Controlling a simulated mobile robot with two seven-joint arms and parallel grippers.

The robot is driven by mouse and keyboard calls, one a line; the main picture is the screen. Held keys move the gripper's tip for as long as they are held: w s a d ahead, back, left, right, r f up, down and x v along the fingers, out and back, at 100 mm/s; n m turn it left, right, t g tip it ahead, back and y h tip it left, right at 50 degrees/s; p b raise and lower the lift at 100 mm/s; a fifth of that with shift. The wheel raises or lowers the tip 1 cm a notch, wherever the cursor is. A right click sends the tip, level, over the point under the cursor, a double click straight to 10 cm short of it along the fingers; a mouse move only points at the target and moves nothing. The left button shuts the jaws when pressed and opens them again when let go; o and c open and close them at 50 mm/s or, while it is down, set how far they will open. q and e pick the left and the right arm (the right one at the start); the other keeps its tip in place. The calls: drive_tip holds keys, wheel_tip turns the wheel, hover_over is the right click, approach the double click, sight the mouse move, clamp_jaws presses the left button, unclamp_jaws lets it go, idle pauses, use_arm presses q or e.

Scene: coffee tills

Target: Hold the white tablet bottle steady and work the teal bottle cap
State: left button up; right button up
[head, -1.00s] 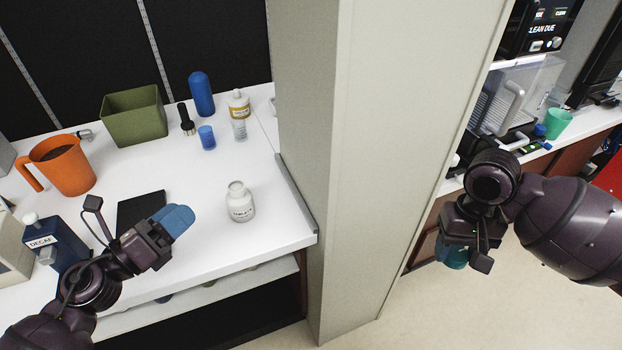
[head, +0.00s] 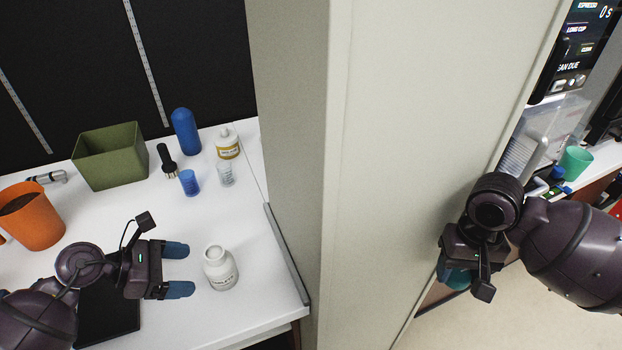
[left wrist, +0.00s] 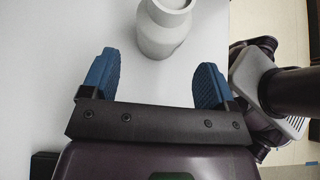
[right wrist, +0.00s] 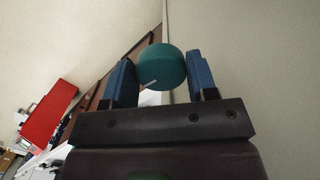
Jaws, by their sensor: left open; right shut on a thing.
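The white tablet bottle (head: 220,270) stands upright and uncapped on the white counter. My left gripper (head: 178,270) is open, with its blue fingers just left of the bottle and pointing at it, apart from it. In the left wrist view the bottle (left wrist: 163,28) is ahead of and between the open fingers (left wrist: 155,78). My right gripper (right wrist: 160,80) is shut on the teal bottle cap (right wrist: 162,67), held in the air to the right of the pillar. In the head view the cap (head: 457,278) is mostly hidden behind that gripper.
A wide grey pillar (head: 335,150) stands between my two grippers. Behind the bottle are a blue cup (head: 189,183), a small clear cup (head: 226,175), a dropper bottle (head: 228,145) and a green bin (head: 112,157). An orange mug (head: 35,225) is at left.

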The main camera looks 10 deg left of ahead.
sight(215, 270)
use_arm(q)
drive_tip(key=shift+b+x, duration=1)
drive_tip(key=shift+x, duration=2.55)
use_arm(e)
drive_tip(key=shift+g, duration=0.3)
drive_tip(key=shift+s+f, duration=0.2)
drive_tip(key=shift+f, duration=1.8)
use_arm(q)
drive_tip(key=c, duration=1)
drive_tip(key=o, duration=1.2)
drive_tip(key=shift+c, duration=0.4)
drive_tip(key=c, duration=1.1)
drive_tip(key=shift+c, duration=0.2)
drive_tip(key=o, duration=1.3)
drive_tip(key=shift+c, duration=0.2)
